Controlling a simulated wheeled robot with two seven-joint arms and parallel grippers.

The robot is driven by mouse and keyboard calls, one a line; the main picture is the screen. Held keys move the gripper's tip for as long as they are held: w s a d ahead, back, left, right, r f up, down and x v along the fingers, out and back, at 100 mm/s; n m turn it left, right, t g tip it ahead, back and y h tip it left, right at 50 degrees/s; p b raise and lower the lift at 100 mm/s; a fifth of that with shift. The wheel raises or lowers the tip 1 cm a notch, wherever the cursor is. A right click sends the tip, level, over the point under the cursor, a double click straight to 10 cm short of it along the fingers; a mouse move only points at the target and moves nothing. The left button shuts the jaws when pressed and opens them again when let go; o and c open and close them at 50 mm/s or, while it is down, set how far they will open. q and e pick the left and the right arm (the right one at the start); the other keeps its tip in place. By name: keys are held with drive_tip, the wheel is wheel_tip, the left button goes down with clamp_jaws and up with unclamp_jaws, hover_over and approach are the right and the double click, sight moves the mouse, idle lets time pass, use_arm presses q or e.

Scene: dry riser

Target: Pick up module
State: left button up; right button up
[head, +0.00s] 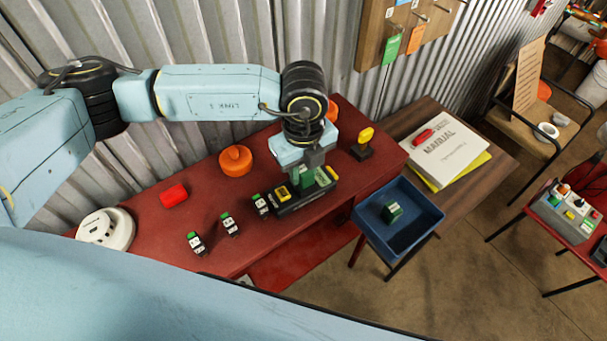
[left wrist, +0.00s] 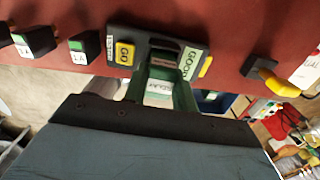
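My left gripper (head: 308,172) points down over a black test fixture (head: 290,209) on the red bench. It appears shut on a green module (head: 305,179) with a pale label. The module also shows in the left wrist view (left wrist: 158,88), just in front of the fixture's dark slot; I cannot tell whether it touches the fixture. The fixture has a yellow GO button (left wrist: 124,53) and a green GOOD label (left wrist: 188,63). Another green module (head: 392,211) lies in the blue tray (head: 432,215). Several small black modules with green and white faces (head: 229,224) stand left of the fixture. My right gripper is out of view.
The red bench (head: 215,190) also holds a white round detector (head: 106,229), a red block (head: 173,195), an orange round object (head: 236,160) and a yellow-topped switch (head: 363,143). A manual (head: 446,146) lies on the wooden table at right. Corrugated metal wall stands close behind.

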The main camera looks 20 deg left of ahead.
sight(304, 168)
use_arm(q)
clamp_jaws()
drive_tip(key=shift+r, duration=0.1)
wheel_tip(304, 168, up, 9)
drive_tip(key=shift+r+b, duration=0.1)
drive_tip(key=shift+b, duration=0.5)
drive_tip(key=shift+r+p, duration=1.15)
drive_tip(key=shift+r, duration=1.45)
